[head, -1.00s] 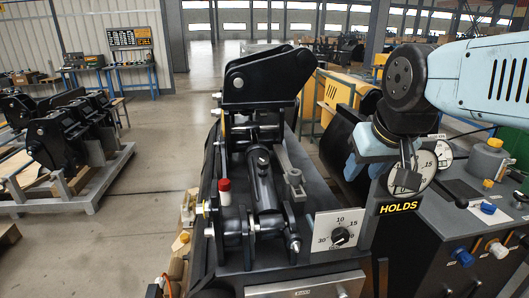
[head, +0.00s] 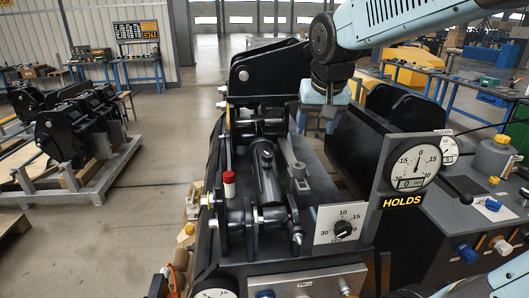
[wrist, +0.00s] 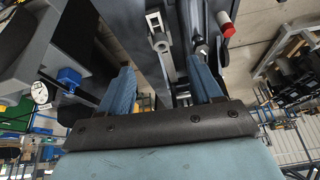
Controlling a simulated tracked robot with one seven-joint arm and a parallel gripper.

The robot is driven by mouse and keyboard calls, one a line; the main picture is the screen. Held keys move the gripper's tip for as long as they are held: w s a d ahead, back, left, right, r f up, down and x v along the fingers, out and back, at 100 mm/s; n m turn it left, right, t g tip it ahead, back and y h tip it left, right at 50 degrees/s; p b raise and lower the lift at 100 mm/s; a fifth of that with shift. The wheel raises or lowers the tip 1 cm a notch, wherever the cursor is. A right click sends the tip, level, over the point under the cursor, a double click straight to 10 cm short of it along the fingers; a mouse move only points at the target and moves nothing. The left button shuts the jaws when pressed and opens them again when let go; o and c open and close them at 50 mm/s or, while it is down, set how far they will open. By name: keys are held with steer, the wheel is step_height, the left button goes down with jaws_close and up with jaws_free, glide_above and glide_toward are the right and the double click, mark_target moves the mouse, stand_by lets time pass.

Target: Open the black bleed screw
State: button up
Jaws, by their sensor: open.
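I cannot make out the black bleed screw for certain. A black knob (head: 343,229) sits on a white dial plate at the front of the bench fixture, in the head view. My gripper (head: 320,124) is open and empty, pointing down above the right rear of the fixture, left of the gauge post. Its two blue fingers spread apart in the wrist view (wrist: 163,84). A grey lever-like part (wrist: 157,35) shows beyond the gap between them. The black cylinder (head: 268,180) lies along the fixture, left of the gripper.
A red-and-white cap (head: 229,184) stands left of the cylinder. A round gauge (head: 416,163) above a HOLDS sign stands on a grey post at right. A side console (head: 470,215) carries blue and white knobs. Black machine parts (head: 72,130) sit on a floor pallet at left.

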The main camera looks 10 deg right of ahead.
glide_toward(268, 153)
steer(key=shift+m, duration=0.3)
steer(key=x, duration=0.9)
steer(key=shift+c, duration=0.4)
